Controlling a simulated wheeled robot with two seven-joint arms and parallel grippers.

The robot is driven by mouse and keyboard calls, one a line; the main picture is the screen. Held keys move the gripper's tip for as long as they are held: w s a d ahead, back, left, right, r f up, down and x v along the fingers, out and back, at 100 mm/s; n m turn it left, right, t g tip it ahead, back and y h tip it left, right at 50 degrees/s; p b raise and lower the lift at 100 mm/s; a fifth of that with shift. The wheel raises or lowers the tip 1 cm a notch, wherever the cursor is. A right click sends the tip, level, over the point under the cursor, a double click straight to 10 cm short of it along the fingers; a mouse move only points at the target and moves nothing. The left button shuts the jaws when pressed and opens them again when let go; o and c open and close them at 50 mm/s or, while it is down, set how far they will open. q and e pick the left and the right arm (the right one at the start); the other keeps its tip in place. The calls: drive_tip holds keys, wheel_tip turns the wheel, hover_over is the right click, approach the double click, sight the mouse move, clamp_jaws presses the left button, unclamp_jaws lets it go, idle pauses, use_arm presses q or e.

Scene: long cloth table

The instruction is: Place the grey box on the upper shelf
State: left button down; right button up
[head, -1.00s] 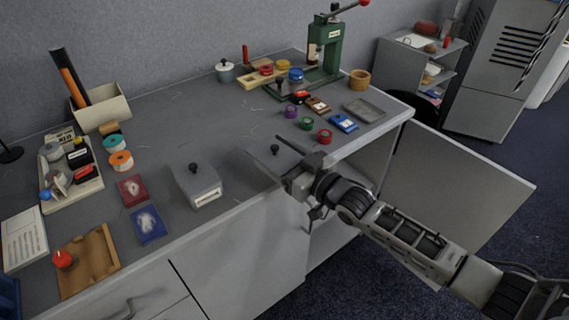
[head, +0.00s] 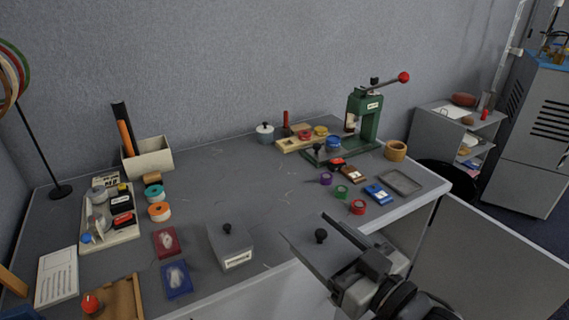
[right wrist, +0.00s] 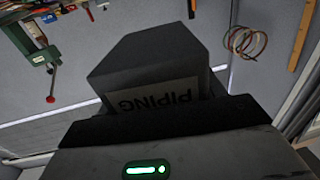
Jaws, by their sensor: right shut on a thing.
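My right gripper (head: 362,252) is shut on a grey box (head: 312,256) with a black knob on top. It holds the box at the table's front edge, seemingly above the tabletop. In the right wrist view the grey box (right wrist: 150,62) fills the middle, with a label reading "PIPING" upside down, close against the dark jaw. A second grey box (head: 229,243) with a black knob and a pale label stands on the table, left of the held one and apart from it. My left gripper is not in view.
The cloth table (head: 215,190) is bare in its middle. A green press (head: 368,122) with a red-knobbed lever stands at the back right. Tape rolls, colour packets and a grey tray (head: 401,182) lie near the right end. An open cabinet door (head: 480,250) sticks out at the front right.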

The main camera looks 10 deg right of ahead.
drive_tip(key=m+h, duration=0.1)
drive_tip(key=d+m+t+h, duration=0.1)
drive_tip(key=shift+s+d+f+h, duration=0.1)
drive_tip(key=shift+s+f+h, duration=0.1)
drive_tip(key=shift+h, duration=0.1)
drive_tip(key=d+m+h, duration=0.1)
drive_tip(key=h, duration=0.1)
drive_tip(key=s+d+m+h, duration=0.1)
drive_tip(key=d+f+m+t+h, duration=0.1)
drive_tip(key=h, duration=0.1)
drive_tip(key=shift+s+d+h, duration=0.2)
drive_tip(key=shift+d+h, duration=0.1)
drive_tip(key=shift+d, duration=0.1)
drive_tip(key=shift+a, duration=0.1)
